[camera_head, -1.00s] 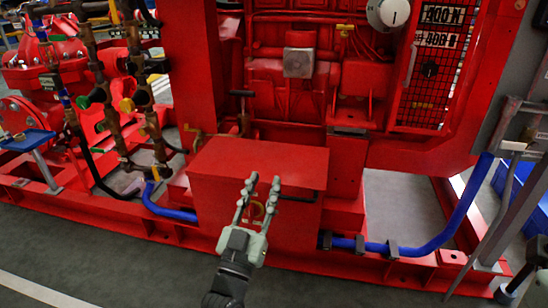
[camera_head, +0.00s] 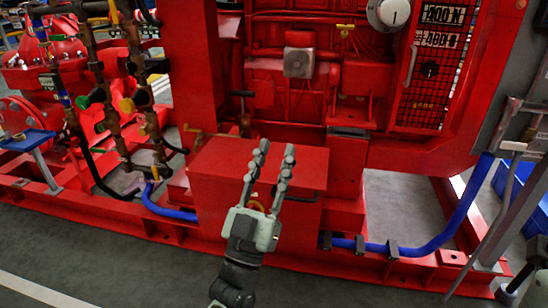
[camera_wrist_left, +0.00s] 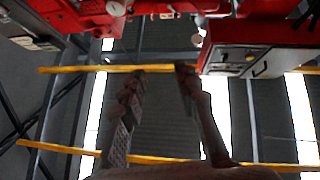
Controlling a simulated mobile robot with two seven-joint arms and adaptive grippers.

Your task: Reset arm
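My left gripper (camera_head: 276,152) is in the lower middle of the head view, its two grey fingers spread apart and pointing up the picture. Nothing is between the fingers. It shows in front of the red box (camera_head: 230,165) at the foot of the red pumpset (camera_head: 345,80); whether it touches the box cannot be told. In the left wrist view, the fingers of the left gripper (camera_wrist_left: 160,70) are also apart and empty.
Brown pipes with valves (camera_head: 105,95) stand at the left. A blue hose (camera_head: 430,243) runs along the red base frame at the right, near grey metal rails (camera_head: 510,190). The grey floor (camera_head: 120,265) in front is clear. The wrist view shows yellow rails (camera_wrist_left: 100,69).

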